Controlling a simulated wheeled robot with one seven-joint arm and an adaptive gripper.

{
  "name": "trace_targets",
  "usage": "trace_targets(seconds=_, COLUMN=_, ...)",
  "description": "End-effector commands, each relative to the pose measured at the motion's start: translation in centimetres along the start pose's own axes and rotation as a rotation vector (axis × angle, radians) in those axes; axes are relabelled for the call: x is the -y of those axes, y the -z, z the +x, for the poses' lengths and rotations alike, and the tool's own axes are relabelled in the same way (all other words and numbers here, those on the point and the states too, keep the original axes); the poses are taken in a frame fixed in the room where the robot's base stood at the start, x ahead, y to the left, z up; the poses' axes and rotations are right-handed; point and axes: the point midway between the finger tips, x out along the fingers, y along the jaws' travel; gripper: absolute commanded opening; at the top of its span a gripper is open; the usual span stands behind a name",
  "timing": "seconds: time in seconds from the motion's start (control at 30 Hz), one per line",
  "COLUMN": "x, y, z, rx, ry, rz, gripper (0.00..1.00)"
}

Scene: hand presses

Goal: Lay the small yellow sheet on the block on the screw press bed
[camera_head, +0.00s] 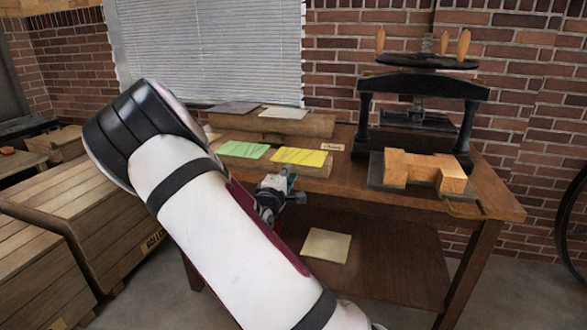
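A small bright yellow sheet (300,157) lies flat on a low wooden board on the table, beside a green sheet (244,150). The black screw press (420,85) stands at the back right, with a wheel and wooden handles on top. A notched light wood block (408,167) sits at the front of the press, on a dark flat plate (377,177) that looks like its bed. My gripper (280,186) is at the table's front edge, just below and left of the yellow sheet. It is small and partly hidden by my arm, so its fingers cannot be made out.
A wooden riser (285,124) behind holds a grey sheet (233,108) and a whitish sheet (284,112). A pale yellow sheet (326,245) lies on the lower shelf. Wooden crates (75,210) stand at left. The tabletop (345,172) between board and press is mostly clear.

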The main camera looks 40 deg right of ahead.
Motion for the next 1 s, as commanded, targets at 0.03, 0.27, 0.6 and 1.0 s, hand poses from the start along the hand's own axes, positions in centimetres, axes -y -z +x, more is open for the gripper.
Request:
trace_targets(seconds=0.03, x=0.1, y=-0.1, z=0.8, rx=0.002, ry=-0.002, rz=0.003, gripper=0.16)
trace_targets(seconds=0.27, x=0.1, y=-0.1, z=3.8, rx=0.001, ry=-0.001, rz=0.001, gripper=0.16)
trace_targets(seconds=0.6, x=0.0, y=0.0, z=6.1, rx=0.000, ry=0.000, rz=0.001, gripper=0.16)
trace_targets(seconds=1.0, x=0.0, y=0.0, z=6.2, rx=0.000, ry=0.001, rz=0.002, gripper=0.06)
